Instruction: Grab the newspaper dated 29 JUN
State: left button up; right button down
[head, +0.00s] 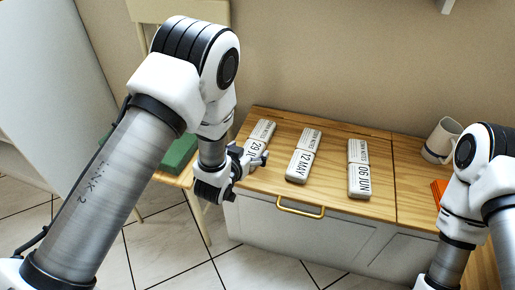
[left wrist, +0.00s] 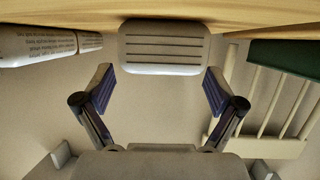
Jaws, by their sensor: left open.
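The newspaper dated 29 JUN (head: 262,132) is a folded white bundle with dark print, leftmost of three on the wooden top. My left gripper (head: 257,160) is at its near end and partly covers its date. In the left wrist view the rounded, grooved end of a newspaper (left wrist: 164,47) is straight ahead, centred beyond the fingertips. The left gripper (left wrist: 158,82) is open there, with nothing between its fingers. My right arm shows at the right of the head view, but its gripper is out of frame.
The 12 MAY newspaper (head: 303,156) and the 06 JUN newspaper (head: 358,170) lie to the right on the wooden top (head: 330,196). A white cylinder (head: 442,140) and an orange item (head: 438,188) are farther right. A chair with a green cushion (head: 180,154) stands left.

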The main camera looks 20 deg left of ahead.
aim_at(252, 148)
pick_arm(q)
jog(key=x, duration=0.3)
jog(key=shift+w+f+b, duration=0.1)
jog(key=shift+f+b, duration=0.25)
jog(key=shift+b, duration=0.05)
jog(key=c, duration=1.3)
jog(key=shift+r, duration=0.1)
